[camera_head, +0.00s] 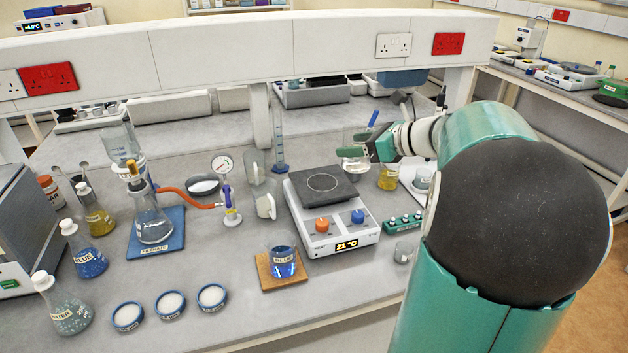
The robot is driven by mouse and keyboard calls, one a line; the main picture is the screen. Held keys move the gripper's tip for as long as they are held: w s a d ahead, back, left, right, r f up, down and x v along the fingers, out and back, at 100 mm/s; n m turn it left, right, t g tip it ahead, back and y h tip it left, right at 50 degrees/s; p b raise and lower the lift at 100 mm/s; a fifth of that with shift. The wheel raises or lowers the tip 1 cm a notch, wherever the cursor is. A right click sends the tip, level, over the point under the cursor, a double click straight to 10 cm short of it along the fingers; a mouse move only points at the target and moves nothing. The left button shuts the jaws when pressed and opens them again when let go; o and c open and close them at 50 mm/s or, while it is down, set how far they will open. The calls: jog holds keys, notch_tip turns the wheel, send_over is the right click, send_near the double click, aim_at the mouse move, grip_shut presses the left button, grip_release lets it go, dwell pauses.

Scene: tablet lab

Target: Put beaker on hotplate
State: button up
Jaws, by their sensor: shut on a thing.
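The hotplate (332,222) stands in the middle of the bench, with a dark square top, an orange knob, a blue knob and a display reading 21 °C. My gripper (359,145) reaches in from the right, at the hotplate's back right corner. It is shut on a small clear glass beaker (355,166), which looks upright with something pale low in it. The fingers hide part of its upper wall. Whether it clears the hotplate's edge is hard to tell. The hotplate's top is bare. Another beaker with blue liquid (283,263) stands on a cork mat in front.
A beaker of yellow liquid (388,178) stands right of the hotplate, near a green rack (403,222). Clear glassware (265,203) and a tall cylinder (279,150) stand close to its left and back. A filter flask (152,222) and several labelled flasks occupy the left.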

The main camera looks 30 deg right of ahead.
jog(key=shift+r, duration=0.15)
jog(key=w+f, duration=0.3)
jog(key=w, duration=0.1)
jog(key=w+f, duration=0.3)
jog(key=w, duration=0.2)
jog(key=w+f, duration=0.3)
jog(key=w, duration=0.1)
jog(key=shift+w+d+f, duration=0.1)
jog(key=shift+w+f, duration=0.15)
jog(key=shift+f, duration=0.05)
jog(key=shift+w+f, duration=0.25)
jog(key=shift+f, duration=1.45)
jog(key=o, duration=1.1)
jog(key=shift+f, duration=0.15)
